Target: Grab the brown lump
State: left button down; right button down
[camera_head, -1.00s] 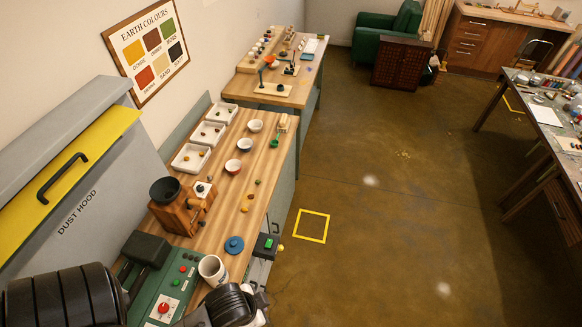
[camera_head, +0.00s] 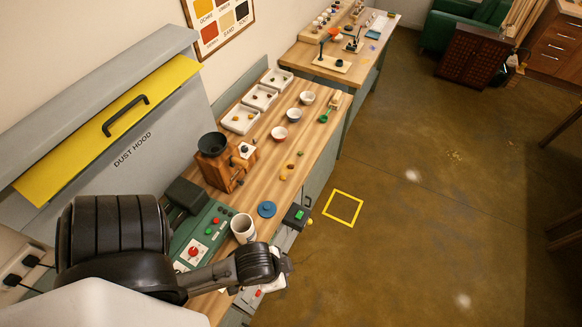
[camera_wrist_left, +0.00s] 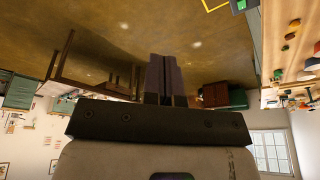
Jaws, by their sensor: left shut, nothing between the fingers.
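Several small lumps lie in a loose row on the wooden bench top. A small brownish lump (camera_head: 290,166) is in the middle of the row in the head view, with an orange-yellow lump (camera_head: 283,178) in front of it. The lumps also show at the upper right of the left wrist view, where one looks dark brown (camera_wrist_left: 290,37). At this size I cannot be sure of the brown one. My left gripper (camera_head: 286,265) is low beside the bench's near right edge, well apart from the lumps. Its fingers (camera_wrist_left: 161,75) are together and empty in the left wrist view.
Bowls (camera_head: 280,134) and white trays (camera_head: 240,121) stand behind. The floor right of the bench is open.

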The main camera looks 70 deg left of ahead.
pick_arm(q)
jog(key=c, duration=1.9)
grip_release()
jog(key=o, duration=1.1)
